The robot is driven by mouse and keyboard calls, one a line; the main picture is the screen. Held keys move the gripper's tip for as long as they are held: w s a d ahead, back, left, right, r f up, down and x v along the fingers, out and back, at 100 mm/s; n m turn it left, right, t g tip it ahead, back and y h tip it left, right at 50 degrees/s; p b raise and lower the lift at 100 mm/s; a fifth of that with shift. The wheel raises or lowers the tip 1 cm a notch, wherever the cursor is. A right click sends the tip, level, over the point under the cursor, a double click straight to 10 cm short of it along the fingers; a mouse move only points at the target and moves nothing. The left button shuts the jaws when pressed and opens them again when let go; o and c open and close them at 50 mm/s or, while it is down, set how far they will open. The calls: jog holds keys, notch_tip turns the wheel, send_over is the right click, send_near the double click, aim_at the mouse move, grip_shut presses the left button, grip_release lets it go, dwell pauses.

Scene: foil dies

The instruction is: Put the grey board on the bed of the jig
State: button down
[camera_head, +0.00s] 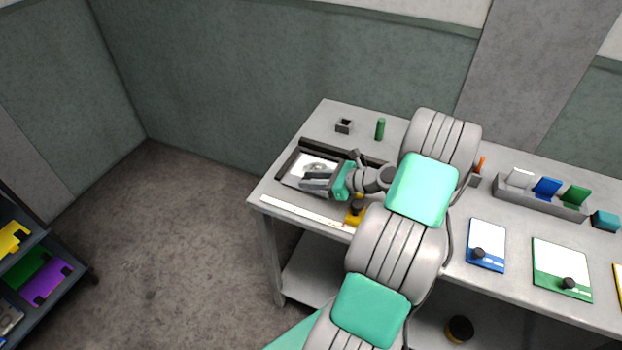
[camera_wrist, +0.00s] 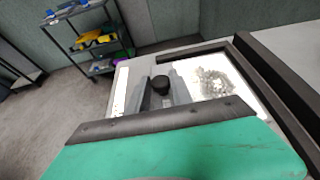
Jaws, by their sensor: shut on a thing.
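The jig (camera_head: 284,169) is a dark-framed tray at the left end of the workbench; its dark frame also shows in the wrist view (camera_wrist: 272,78). My gripper (camera_head: 305,182) is over it, fingers reaching down inside the frame. In the wrist view my gripper (camera_wrist: 160,94) is shut on a black knob (camera_wrist: 160,84), apparently that of the grey board. A white surface with a grey speckled patch (camera_wrist: 212,82) lies beside the fingers, within the frame. I cannot tell whether it is the board or the bed, nor whether the board touches the bed; fingers and palm hide much of it.
A yellow block with a black knob (camera_head: 354,212) stands at the jig's front right. A green cylinder (camera_head: 380,129) and a small dark box (camera_head: 344,126) stand behind. Blue-banded (camera_head: 486,246) and green-banded (camera_head: 562,268) boards lie to the right. A pale strip (camera_head: 300,211) runs along the front.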

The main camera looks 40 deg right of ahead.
jog(key=c, duration=1.1)
grip_release()
jog(key=shift+c, duration=0.2)
jog(key=shift+s+d, duration=0.1)
jog(key=shift+s, duration=0.05)
jog(key=b+v, duration=0.1)
jog(key=v, duration=0.6)
jog(key=w+a+n+g, duration=0.1)
jog(key=a+n, duration=0.1)
jog(key=w+a+r+n+g, duration=0.1)
jog(key=a+n, duration=0.1)
jog(key=a, duration=0.1)
jog(key=w+a+n+g, duration=0.1)
jog(key=a+n, duration=0.1)
jog(key=shift+w+a+r+n+g, duration=0.1)
jog(key=shift+a+r+n+g, duration=0.2)
jog(key=shift+r+g, duration=0.1)
jog(key=a+r+n+g+h, duration=0.2)
jog(key=a+n+g, duration=0.1)
jog(key=a+n, duration=0.6)
jog(key=s+a+r+n+g+h, duration=0.1)
jog(key=s+a+r+n+h, duration=0.3)
jog(key=s+a+n, duration=0.7)
notch_tip(320, 180, up, 2)
jog(key=s+n, duration=0.1)
jog(key=n, duration=0.2)
jog(key=shift+h, duration=0.4)
